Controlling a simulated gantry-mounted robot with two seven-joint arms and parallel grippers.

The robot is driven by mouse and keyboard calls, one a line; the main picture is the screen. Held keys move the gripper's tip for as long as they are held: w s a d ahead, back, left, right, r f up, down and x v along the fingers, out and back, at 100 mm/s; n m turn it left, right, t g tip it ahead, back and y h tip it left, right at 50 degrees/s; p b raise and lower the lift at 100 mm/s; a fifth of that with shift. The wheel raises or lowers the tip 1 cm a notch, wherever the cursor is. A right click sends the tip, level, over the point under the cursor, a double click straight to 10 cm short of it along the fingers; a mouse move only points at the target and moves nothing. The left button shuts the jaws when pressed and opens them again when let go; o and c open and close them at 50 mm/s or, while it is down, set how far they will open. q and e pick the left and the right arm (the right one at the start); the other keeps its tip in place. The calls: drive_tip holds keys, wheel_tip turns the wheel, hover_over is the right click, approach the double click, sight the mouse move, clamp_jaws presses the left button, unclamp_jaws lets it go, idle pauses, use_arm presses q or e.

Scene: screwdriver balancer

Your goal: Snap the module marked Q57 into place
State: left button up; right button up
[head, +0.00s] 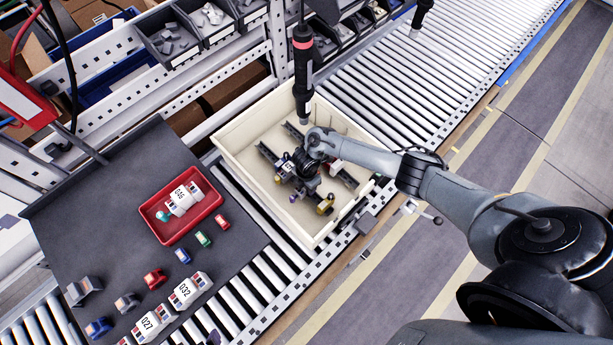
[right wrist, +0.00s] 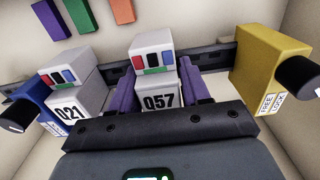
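The module marked Q57 (right wrist: 158,99) is grey and white with red, blue and green patches on top; its first character could also be a zero. It stands upright at a dark rail (right wrist: 219,60), and I cannot tell whether it is seated. My right gripper (right wrist: 162,92) has its purple fingers on both sides of it, apparently touching. In the head view my right gripper (head: 300,166) is inside the cream tote (head: 236,143), low over the rails, and hides much of the module. My left gripper is not in view.
A yellow block (right wrist: 270,70) marked FREE LOCK stands right. A screwdriver (head: 303,70) hangs by the tote's back wall. A red tray (head: 180,230) and several loose modules lie on a dark mat at left.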

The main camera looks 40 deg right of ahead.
drive_tip(key=o, duration=0.4)
drive_tip(key=shift+r, duration=0.65)
wheel_tip(320, 180, up, 8)
drive_tip(key=shift+f+p, duration=0.1)
drive_tip(key=shift+p, duration=1.1)
drive_tip(key=shift+r, duration=0.85)
drive_tip(key=shift+r, duration=0.1)
